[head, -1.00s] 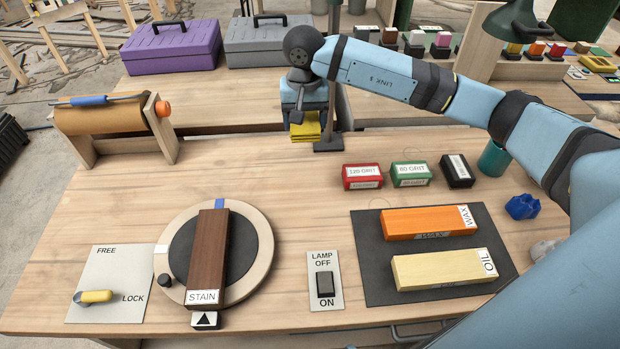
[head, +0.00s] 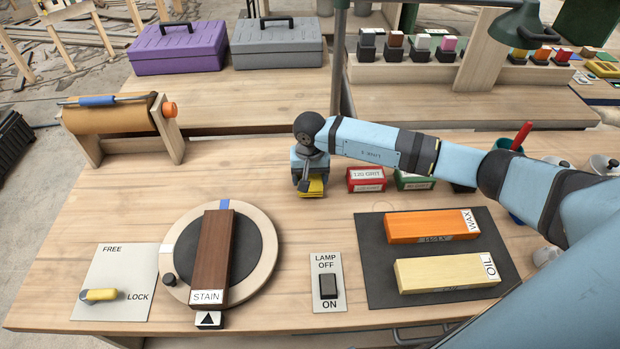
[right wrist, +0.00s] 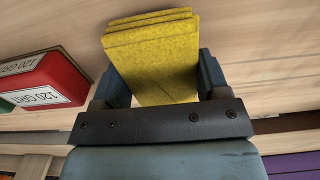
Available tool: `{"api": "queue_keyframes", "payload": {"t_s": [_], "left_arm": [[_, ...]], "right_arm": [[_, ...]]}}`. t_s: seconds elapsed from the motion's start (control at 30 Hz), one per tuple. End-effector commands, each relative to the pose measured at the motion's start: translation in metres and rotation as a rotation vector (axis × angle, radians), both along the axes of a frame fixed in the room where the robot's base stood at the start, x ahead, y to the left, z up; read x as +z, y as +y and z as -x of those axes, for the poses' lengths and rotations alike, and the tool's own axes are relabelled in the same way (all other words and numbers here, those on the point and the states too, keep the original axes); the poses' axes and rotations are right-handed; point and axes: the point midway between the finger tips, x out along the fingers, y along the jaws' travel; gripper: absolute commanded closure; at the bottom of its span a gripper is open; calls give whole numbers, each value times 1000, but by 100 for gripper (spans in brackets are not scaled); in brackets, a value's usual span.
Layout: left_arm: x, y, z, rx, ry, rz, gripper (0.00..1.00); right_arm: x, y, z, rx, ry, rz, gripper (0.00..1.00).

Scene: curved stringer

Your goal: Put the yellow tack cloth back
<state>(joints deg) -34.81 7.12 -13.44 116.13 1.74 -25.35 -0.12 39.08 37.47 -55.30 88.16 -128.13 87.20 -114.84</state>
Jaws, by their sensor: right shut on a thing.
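The yellow tack cloth (head: 314,187) is a folded yellow pad. It is held in my right gripper (head: 309,181), over the back middle of the bench, just left of the red 120 grit block (head: 361,180). In the right wrist view the cloth (right wrist: 155,55) sits between the two fingers of my right gripper (right wrist: 160,90), which is shut on it. Whether the cloth touches the bench I cannot tell. My left gripper is not in view.
The red 120 grit block also shows in the right wrist view (right wrist: 45,78). A round turntable (head: 262,255) bears a dark STAIN bar (head: 215,255). A dark mat (head: 375,275) bears an orange WAX bar (head: 430,226) and a pale OIL bar (head: 440,272).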

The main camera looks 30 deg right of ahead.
Motion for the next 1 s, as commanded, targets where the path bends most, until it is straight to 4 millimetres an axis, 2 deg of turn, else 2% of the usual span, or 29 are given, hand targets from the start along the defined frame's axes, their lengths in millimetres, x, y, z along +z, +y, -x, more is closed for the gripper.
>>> {"api": "queue_keyframes", "payload": {"t_s": [0.1, 0.47, 0.5, 0.57, 0.6, 0.87, 1.0], "left_arm": [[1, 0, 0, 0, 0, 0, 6], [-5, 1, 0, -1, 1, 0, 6], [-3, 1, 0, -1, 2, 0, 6], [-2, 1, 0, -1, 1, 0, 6], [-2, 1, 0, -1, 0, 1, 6], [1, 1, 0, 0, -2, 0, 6], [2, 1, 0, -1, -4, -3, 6]], "right_arm": [[-11, 1, 0, 1, 0, -1, 54], [-17, 0, 0, 1, 0, -1, 54], [-15, 0, 0, 1, 0, -1, 22], [-15, 0, 0, 1, 0, -1, 9], [-15, 0, 0, 1, 0, -1, 6], [-13, 0, 0, 1, 0, -1, 6], [-3, 0, -1, 1, -2, 0, 6]]}}
